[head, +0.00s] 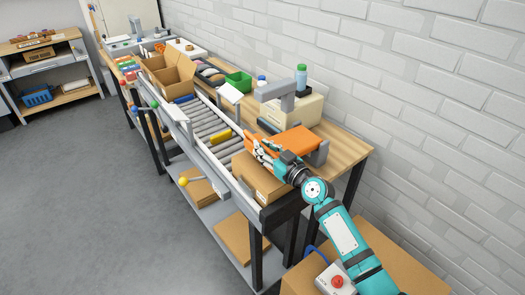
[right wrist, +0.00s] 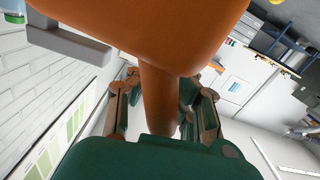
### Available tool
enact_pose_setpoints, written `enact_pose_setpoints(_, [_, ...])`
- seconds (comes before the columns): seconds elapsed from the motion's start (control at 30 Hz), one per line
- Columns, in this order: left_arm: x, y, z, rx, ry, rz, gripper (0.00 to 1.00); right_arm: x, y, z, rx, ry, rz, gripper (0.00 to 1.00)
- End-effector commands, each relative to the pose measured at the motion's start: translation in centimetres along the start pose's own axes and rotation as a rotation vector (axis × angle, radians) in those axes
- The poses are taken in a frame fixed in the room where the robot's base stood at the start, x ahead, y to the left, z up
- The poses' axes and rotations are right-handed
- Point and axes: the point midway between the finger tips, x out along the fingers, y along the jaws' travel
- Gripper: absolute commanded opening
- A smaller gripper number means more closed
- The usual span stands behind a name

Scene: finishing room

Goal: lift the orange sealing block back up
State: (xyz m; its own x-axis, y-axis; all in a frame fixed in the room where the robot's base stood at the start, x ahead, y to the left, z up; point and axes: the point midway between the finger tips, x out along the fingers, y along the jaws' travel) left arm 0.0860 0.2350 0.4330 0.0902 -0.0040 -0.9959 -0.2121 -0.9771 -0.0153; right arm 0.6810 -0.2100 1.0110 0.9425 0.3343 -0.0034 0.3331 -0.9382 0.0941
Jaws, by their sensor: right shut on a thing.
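The orange sealing block (head: 297,141) is at the near end of the roller conveyor, in front of a beige machine with a grey arm. A grey bracket (head: 319,154) is at its right end. In the right wrist view the block's broad body (right wrist: 150,25) fills the top, and an orange stem (right wrist: 158,100) runs down from it between the fingers. My right gripper (head: 262,150) is shut on this orange stem, at the block's left end. A closed cardboard box (head: 258,180) sits right below the gripper; whether the block touches it is hidden. My left gripper is not in view.
The roller conveyor (head: 207,122) runs away to the back left, with a yellow piece (head: 222,136) on it. An open carton (head: 168,72) and a green bin (head: 238,82) stand farther back. A white brick wall is on the right. A red button box (head: 336,281) is near my arm.

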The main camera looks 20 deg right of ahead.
Motion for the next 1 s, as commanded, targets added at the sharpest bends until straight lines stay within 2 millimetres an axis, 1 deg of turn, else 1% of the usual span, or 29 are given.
enact_pose_setpoints(0.03, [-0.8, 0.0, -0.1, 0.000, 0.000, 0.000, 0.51, 0.0, 0.5, -1.3, 0.027, 0.003, 0.000, 0.00])
enact_pose_setpoints(0.2, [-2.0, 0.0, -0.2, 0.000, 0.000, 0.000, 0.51, -0.2, 2.2, -4.2, 0.163, 0.004, -0.008, 0.00])
enact_pose_setpoints(0.27, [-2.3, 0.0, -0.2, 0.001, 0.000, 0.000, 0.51, -0.3, 2.9, -5.2, 0.219, 0.003, -0.011, 0.00])
enact_pose_setpoints(0.4, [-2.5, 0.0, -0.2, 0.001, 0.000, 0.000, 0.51, -0.4, 5.1, -7.3, 0.351, 0.004, -0.018, 0.00])
enact_pose_setpoints(0.57, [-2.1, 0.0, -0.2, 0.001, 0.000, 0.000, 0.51, -0.5, 7.7, -9.4, 0.503, 0.004, -0.027, 0.00])
enact_pose_setpoints(0.7, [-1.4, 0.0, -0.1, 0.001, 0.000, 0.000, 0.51, -0.6, 10.1, -10.8, 0.629, 0.004, -0.034, 0.00])
enact_pose_setpoints(1.0, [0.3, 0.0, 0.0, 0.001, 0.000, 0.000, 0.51, -0.7, 14.5, -12.7, 0.839, 0.004, -0.047, 0.00])
